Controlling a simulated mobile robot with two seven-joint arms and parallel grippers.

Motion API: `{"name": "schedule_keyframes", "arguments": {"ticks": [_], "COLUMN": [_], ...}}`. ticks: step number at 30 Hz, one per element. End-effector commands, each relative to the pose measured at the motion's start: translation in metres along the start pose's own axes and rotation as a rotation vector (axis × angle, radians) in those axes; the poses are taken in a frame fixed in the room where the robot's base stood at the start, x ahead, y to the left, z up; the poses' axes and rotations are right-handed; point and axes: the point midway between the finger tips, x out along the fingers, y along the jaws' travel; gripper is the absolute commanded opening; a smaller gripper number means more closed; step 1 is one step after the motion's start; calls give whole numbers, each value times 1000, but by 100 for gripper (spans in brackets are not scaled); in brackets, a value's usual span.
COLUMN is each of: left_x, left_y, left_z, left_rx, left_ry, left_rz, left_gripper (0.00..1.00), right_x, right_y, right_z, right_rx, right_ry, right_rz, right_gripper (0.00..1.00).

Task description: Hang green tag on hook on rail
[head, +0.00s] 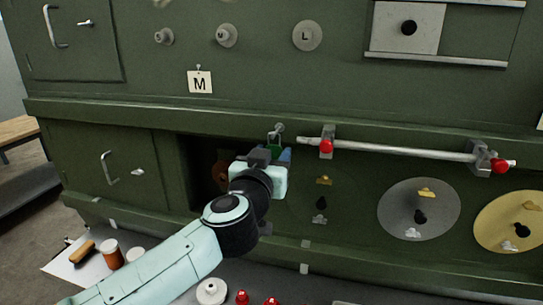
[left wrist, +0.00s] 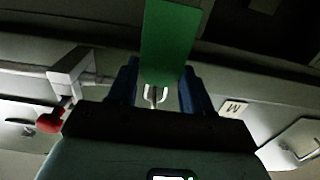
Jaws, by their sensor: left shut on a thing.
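My left gripper (head: 275,158) is at the front of the green cabinet, its blue fingers shut on the green tag (head: 274,149). In the left wrist view the tag (left wrist: 168,42) is a flat green rectangle between the blue fingers (left wrist: 158,88), with a pale wire loop (left wrist: 155,96) at its edge. In the head view a small metal hook (head: 279,128) sits right above the tag, by the left end of the rail (head: 400,149). The loop appears close to the hook; I cannot tell whether it is around it. My right gripper is not in view.
The rail has two brackets with red knobs (head: 326,147) (head: 499,165). A dark opening (head: 198,165) lies behind my left arm. An "M" tag (head: 200,83) hangs above.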

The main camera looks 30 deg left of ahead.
Motion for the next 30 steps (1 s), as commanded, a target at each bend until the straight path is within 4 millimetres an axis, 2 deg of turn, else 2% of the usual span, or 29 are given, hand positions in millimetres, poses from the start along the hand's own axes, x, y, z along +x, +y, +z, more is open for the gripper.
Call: {"name": "schedule_keyframes", "arguments": {"ticks": [5, 6, 8, 9, 20, 23, 30], "left_x": [0, 0, 0, 0, -6, -20, -74], "left_y": [0, 0, 0, 0, 0, 0, 0], "left_z": [0, 0, 0, 0, -1, -2, -2], "left_rx": [0, 0, 0, 0, -1, -1, -1], "left_ry": [0, 0, 0, 0, 2, 3, 5], "left_rz": [0, 0, 0, 0, 0, 0, 1], "left_gripper": [21, 56, 76, 79, 79, 79, 79], "right_x": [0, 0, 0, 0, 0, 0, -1], "right_y": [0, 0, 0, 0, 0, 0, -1], "right_z": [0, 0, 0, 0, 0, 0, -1], "right_rx": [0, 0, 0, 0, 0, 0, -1], "right_ry": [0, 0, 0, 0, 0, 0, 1], "right_rz": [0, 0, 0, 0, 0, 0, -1], "right_gripper": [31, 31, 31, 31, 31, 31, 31]}}
